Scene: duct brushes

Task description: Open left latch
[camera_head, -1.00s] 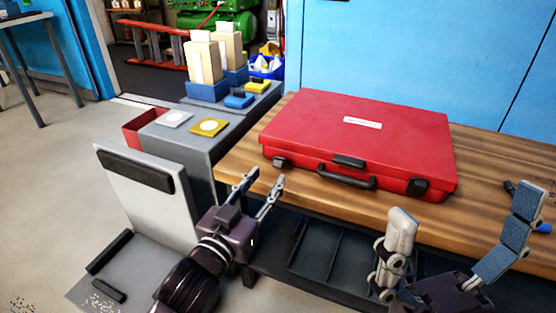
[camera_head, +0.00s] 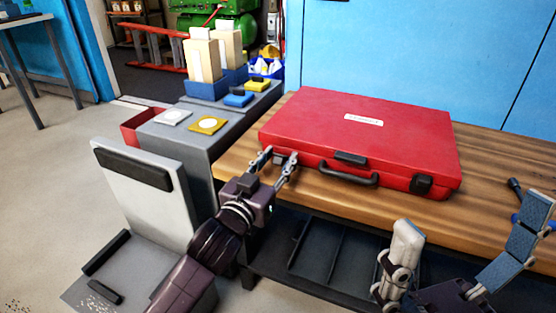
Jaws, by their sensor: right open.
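The red case (camera_head: 360,135) lies closed on the wooden bench, with its black handle (camera_head: 348,178) facing me. Its left latch (camera_head: 279,160) is a small dark piece at the front left, partly hidden by my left gripper. I cannot tell whether that latch is up or down. My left gripper (camera_head: 280,156) is open, its fingertips on either side of the left latch; contact is unclear. The right latch (camera_head: 421,184) sits at the front right of the case. My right gripper (camera_head: 468,225) is open and empty in front of the bench.
The wooden bench (camera_head: 480,223) has bare wood in front of the case, and a dark tool (camera_head: 515,188) lies at its right. A grey cabinet (camera_head: 200,150) with boxes and blocks stands to the left. A light grey chair-like piece (camera_head: 145,205) stands at the lower left.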

